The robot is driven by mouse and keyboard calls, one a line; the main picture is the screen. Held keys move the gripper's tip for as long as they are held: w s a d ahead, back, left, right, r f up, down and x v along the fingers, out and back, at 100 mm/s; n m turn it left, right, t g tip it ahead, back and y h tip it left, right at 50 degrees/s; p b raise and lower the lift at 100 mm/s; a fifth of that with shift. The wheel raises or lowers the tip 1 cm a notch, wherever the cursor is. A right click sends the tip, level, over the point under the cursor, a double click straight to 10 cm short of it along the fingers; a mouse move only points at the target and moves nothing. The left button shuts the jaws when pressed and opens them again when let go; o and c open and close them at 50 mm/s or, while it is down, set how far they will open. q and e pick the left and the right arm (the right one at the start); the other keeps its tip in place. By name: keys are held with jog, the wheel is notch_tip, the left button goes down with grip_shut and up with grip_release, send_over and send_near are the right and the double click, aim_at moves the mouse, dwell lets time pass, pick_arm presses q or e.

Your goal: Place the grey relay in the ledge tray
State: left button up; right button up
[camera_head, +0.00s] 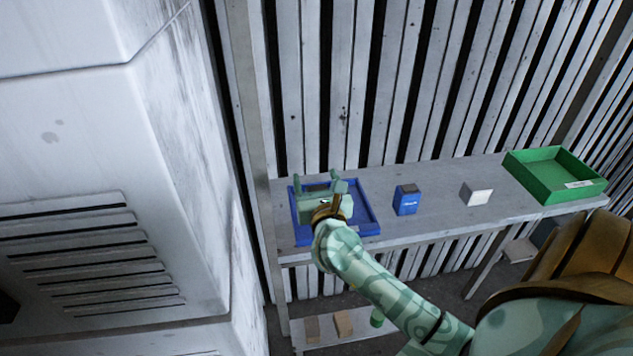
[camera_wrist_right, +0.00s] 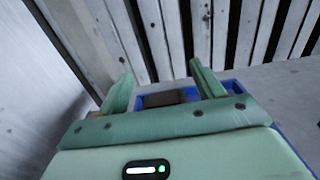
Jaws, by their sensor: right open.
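A dark grey block, which looks like the grey relay (camera_wrist_right: 167,97), lies inside a blue tray (camera_wrist_right: 231,86), between my right gripper's fingers in the wrist view. My right gripper (camera_head: 318,181) is open over the blue tray (camera_head: 372,218), which stands at the left end of the shelf in the head view. In the wrist view the gripper's two fingers (camera_wrist_right: 160,88) are spread, with gaps beside the block. In the head view the gripper hides much of the tray and block. I cannot tell which tray is the ledge tray. My left gripper is not in view.
A blue box (camera_head: 406,200) and a pale box (camera_head: 477,193) stand on the grey shelf (camera_head: 440,205). A green tray (camera_head: 553,177) is at its right end. Slatted wall stands behind; a large white housing (camera_head: 90,190) is at left. A lower shelf holds small blocks (camera_head: 344,323).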

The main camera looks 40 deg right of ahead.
jog(key=v, duration=1.1)
jog(key=shift+s+a+f, duration=0.15)
jog(key=shift+s+f, duration=0.05)
jog(key=shift+s, duration=0.1)
